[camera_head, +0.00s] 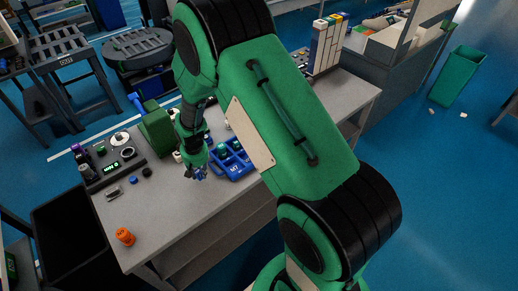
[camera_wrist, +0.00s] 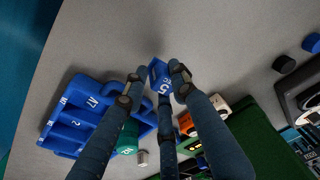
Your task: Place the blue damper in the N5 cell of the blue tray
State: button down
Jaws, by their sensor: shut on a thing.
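The blue damper (camera_wrist: 158,76) is held between the fingertips of my gripper (camera_wrist: 160,80). It has white marks on it, one of which looks like a 5. In the head view my gripper (camera_head: 195,170) is above the grey table, just left of the blue tray, with a bit of blue at its fingertips. The blue tray (camera_wrist: 92,104) lies at the left in the wrist view, apart from the damper. It also shows in the head view (camera_head: 238,171), partly hidden by my arm. Its labels are hard to read; a green damper (camera_wrist: 127,138) sits in it. I cannot make out the N5 cell.
A control box with a green display (camera_head: 112,167) stands on the left of the table. An orange part (camera_head: 125,237) stands at the front left. A green machine (camera_head: 156,126) is behind my gripper.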

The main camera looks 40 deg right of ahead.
aim_at(239, 172)
jog(key=s+d+m, duration=0.1)
jog(key=s+d, duration=0.1)
jog(key=d, duration=0.2)
jog(key=s+d+m, duration=0.1)
jog(key=s+d, duration=0.2)
jog(key=d, duration=0.2)
jog(key=s+d+r+m+p, duration=0.1)
jog(key=s+d, duration=0.2)
jog(key=d, duration=0.2)
jog(key=shift+d, duration=0.25)
jog(key=s+d+m, duration=0.3)
jog(key=s+d, duration=0.6)
jog(key=s, duration=0.1)
jog(key=shift+d+r+m+p, duration=0.25)
jog(key=shift+r+m+p, duration=0.05)
jog(key=shift+r+p, duration=0.1)
jog(key=shift+w, duration=0.1)
jog(key=w+d, duration=0.2)
jog(key=w, duration=0.2)
jog(key=w+d+f+b, duration=0.1)
jog(key=w+d, duration=0.2)
jog(key=w, duration=0.2)
jog(key=w+d, duration=0.3)
jog(key=w, duration=0.1)
jog(key=shift+w+f, duration=0.25)
jog(key=shift+w, duration=0.15)
jog(key=shift+f+b, duration=0.55)
jog(key=shift+f, duration=1.2)
jog(key=shift+f, duration=0.15)
